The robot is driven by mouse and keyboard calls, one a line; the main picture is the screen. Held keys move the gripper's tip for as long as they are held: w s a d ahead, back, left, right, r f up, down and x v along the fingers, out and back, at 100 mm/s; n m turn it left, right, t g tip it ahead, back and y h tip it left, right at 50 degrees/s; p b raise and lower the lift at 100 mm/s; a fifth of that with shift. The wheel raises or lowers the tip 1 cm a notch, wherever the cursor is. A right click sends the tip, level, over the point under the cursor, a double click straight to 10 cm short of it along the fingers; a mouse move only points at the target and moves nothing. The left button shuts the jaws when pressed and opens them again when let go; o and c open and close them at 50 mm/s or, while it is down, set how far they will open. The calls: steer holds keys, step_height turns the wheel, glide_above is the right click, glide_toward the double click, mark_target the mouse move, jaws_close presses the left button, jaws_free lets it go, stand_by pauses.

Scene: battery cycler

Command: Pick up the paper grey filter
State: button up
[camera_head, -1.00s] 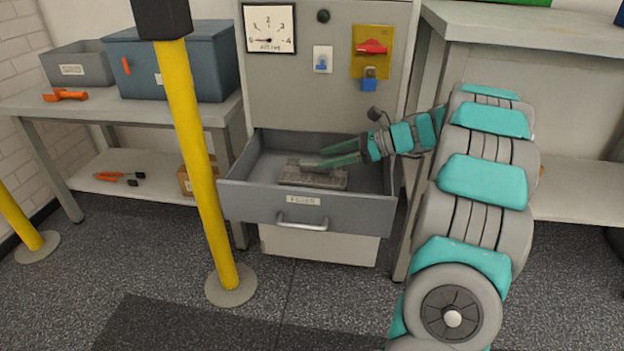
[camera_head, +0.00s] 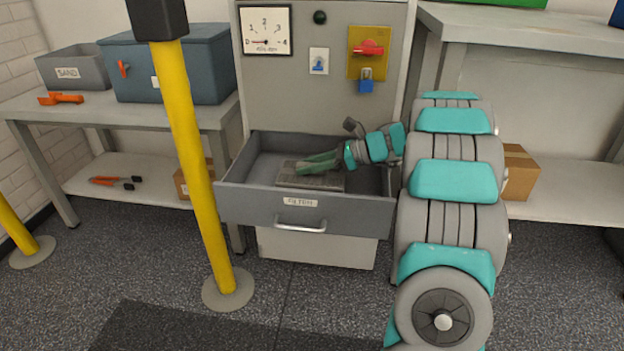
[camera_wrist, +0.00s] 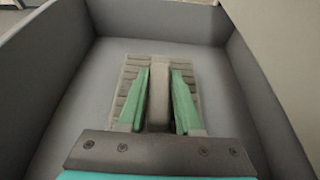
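The paper grey filter (camera_head: 312,182) lies flat in the open drawer (camera_head: 258,203) of the grey cabinet. It is a pleated grey slab, and in the wrist view (camera_wrist: 128,88) a raised bar (camera_wrist: 159,88) runs along its middle. My gripper (camera_head: 306,166) is inside the drawer, over the filter. In the wrist view my gripper (camera_wrist: 160,95) has its green fingers on either side of the raised bar, with narrow gaps showing. The fingers are apart and do not look clamped on it. My fingers hide part of the filter.
The drawer walls stand close around my gripper. A yellow post (camera_head: 196,165) stands in front, left of the drawer. Benches (camera_head: 25,106) flank the cabinet; the left one holds a blue box (camera_head: 175,62) and a grey bin (camera_head: 72,70). A cardboard box (camera_head: 520,175) sits on the right shelf.

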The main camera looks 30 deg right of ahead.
jaws_close()
stand_by(0.9)
